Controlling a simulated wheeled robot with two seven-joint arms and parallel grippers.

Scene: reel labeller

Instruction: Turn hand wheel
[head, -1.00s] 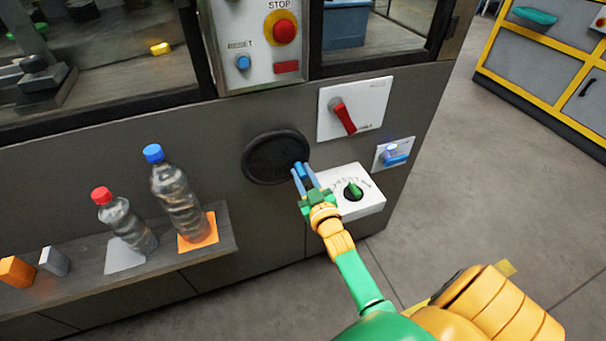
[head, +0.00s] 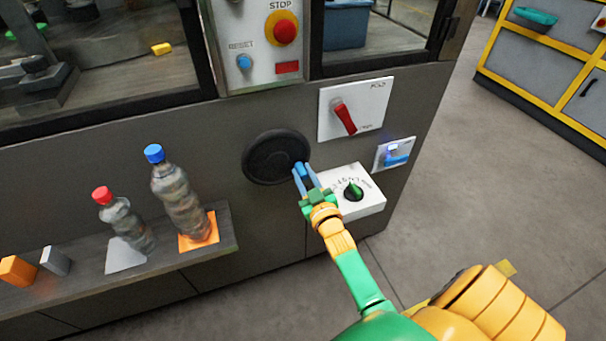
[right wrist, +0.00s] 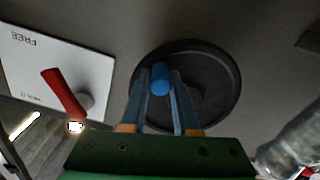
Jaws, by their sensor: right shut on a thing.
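The hand wheel (head: 270,157) is a dark round disc on the grey front panel of the machine. It also shows in the right wrist view (right wrist: 215,90). Its blue handle (right wrist: 160,78) stands out near the rim, at the wheel's lower right in the head view. My right gripper (head: 304,176) is at this handle, its two blue-grey fingers on either side of it, shut on it. The fingers hide part of the handle and wheel. My left gripper is not in view.
A red lever (head: 345,118) on a white plate is above right of the wheel. A green knob (head: 353,191) on a white box sits close beside my right gripper. A shelf (head: 228,240) with two bottles is at lower left. A red stop button (head: 285,32) is above.

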